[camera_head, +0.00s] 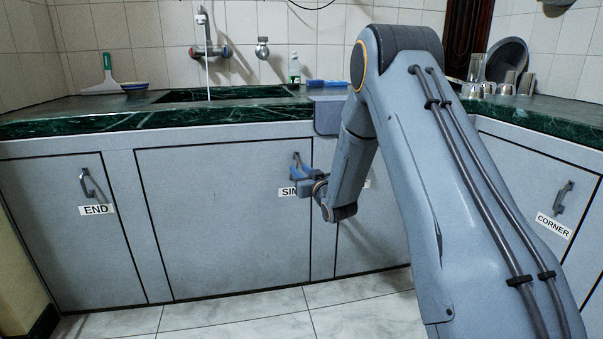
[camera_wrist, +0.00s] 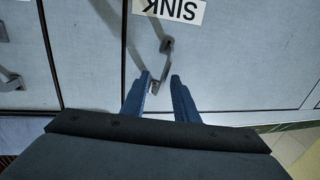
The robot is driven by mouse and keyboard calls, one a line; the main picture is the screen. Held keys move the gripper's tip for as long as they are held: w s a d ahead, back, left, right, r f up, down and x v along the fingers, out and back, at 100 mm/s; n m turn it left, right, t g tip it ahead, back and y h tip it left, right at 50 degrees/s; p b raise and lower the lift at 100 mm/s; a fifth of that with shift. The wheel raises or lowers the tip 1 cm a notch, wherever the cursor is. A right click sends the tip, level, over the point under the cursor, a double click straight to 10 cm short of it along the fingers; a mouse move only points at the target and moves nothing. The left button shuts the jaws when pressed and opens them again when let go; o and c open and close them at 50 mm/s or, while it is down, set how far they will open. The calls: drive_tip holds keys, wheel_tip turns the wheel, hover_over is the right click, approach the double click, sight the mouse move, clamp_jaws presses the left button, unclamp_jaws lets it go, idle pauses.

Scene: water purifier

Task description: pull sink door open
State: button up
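The sink door (camera_head: 220,220) is a flat grey panel under the counter, and it looks flush with the cabinet front. Its grey handle (camera_head: 296,158) is near the upper right corner, above the partly hidden SINK label (camera_head: 286,192). My gripper (camera_head: 299,173) is at this handle in the head view. In the wrist view, the door handle (camera_wrist: 167,46) runs down to between the two blue fingertips of my gripper (camera_wrist: 161,78). The fingers are apart, with a gap around the handle's end. The SINK label (camera_wrist: 170,10) appears upside down there.
The END door (camera_head: 75,240) with its own handle (camera_head: 91,185) is to the left. The CORNER door (camera_head: 540,200) is to the right. The green counter edge (camera_head: 150,120) runs above the doors. The tiled floor (camera_head: 240,322) in front is clear.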

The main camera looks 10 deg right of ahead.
clamp_jaws()
idle(1.3)
